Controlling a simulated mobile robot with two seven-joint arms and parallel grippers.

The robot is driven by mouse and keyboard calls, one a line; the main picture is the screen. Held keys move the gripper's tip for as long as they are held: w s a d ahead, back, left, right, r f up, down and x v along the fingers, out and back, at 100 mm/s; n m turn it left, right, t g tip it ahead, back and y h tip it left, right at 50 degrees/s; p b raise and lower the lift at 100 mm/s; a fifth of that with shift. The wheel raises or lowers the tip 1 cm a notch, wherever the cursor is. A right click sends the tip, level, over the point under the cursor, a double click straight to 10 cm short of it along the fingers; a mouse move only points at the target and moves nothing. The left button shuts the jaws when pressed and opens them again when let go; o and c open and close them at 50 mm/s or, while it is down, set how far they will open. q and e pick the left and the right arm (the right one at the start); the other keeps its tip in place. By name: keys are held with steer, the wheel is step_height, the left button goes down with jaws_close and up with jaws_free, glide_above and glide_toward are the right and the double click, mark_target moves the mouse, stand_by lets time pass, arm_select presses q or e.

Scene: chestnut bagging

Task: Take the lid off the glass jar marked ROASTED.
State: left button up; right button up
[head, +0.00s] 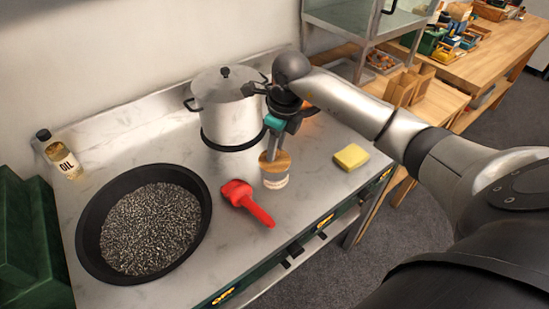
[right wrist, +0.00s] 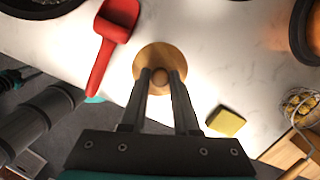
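The glass jar (head: 275,181) stands on the steel counter near its front edge, with a pale label too small to read. Its round wooden lid (head: 275,160) sits on top and looks level; it also shows in the right wrist view (right wrist: 160,57) with a small round knob in the middle. My right gripper (head: 272,152) points down from above. In the right wrist view its fingers (right wrist: 160,73) stand on both sides of the knob, with no clear gap. The jar body is hidden under the lid there. My left gripper is not in view.
A red scoop (head: 240,194) lies just left of the jar, and a yellow sponge (head: 351,157) lies to the right. A wide black pan (head: 84,232) of dark grains is at left. A lidded steel pot (head: 229,112) stands behind. An oil bottle (head: 63,160) is at far left.

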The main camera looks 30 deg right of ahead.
jaws_close()
steer(key=shift+r, duration=0.15)
